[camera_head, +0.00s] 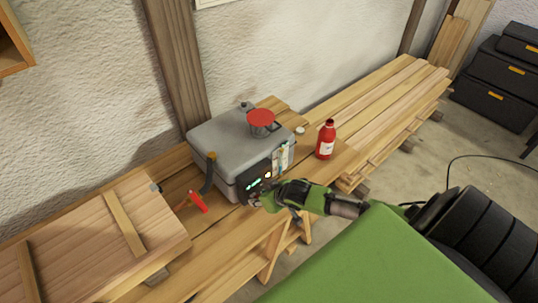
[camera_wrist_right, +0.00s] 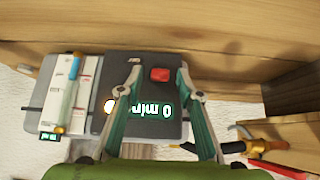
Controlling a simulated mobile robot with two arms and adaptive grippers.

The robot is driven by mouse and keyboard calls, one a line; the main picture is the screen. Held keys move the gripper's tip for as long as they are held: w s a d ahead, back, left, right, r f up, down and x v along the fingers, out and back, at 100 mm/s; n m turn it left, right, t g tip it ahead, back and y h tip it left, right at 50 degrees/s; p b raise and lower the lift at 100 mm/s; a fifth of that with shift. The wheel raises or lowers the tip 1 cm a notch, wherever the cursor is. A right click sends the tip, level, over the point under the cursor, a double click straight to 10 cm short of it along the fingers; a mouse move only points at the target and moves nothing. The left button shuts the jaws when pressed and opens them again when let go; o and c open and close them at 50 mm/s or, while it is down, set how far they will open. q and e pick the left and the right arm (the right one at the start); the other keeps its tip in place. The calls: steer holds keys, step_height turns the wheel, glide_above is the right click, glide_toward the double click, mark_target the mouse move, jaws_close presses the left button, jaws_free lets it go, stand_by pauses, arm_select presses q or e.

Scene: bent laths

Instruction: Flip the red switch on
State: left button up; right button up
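The red switch (camera_wrist_right: 160,74) is a small red block on the black control panel (camera_wrist_right: 115,68) of a grey box-like machine (camera_head: 225,136). In the head view the switch is hidden, and the panel faces my right gripper (camera_head: 262,199). In the right wrist view my right gripper (camera_wrist_right: 158,78) is open, with one fingertip on each side of the switch. I cannot tell whether a fingertip touches it. A lit display (camera_wrist_right: 152,110) reads "0 min", upside down. My left gripper is not in view.
The machine stands on a wooden bench (camera_head: 222,225). A red-topped pot (camera_head: 261,119) is on the machine, and a red bottle (camera_head: 326,140) stands to the right. A red-handled hose nozzle (camera_head: 197,201) is at the left. Stacked planks (camera_head: 385,95) lie behind right.

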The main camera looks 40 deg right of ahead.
steer(key=v, duration=1)
steer(key=s+a+r+n+g, duration=0.1)
steer(key=s+a+g, duration=0.1)
steer(key=s+a, duration=0.55)
steer(key=s+a+r+g, duration=0.2)
steer(key=s+a, duration=0.3)
steer(key=s, duration=0.6)
step_height(320, 180, down, 36)
steer(key=s+g+b, duration=0.2)
steer(key=b, duration=0.6)
steer(key=s+d+f+b, duration=0.3)
steer(key=s+f+b, duration=0.3)
steer(key=s+f, duration=1.1)
step_height(320, 180, down, 4)
steer(key=shift+f+n+g+h, duration=0.1)
steer(key=shift+n+g+h, duration=0.2)
steer(key=shift+g, duration=0.1)
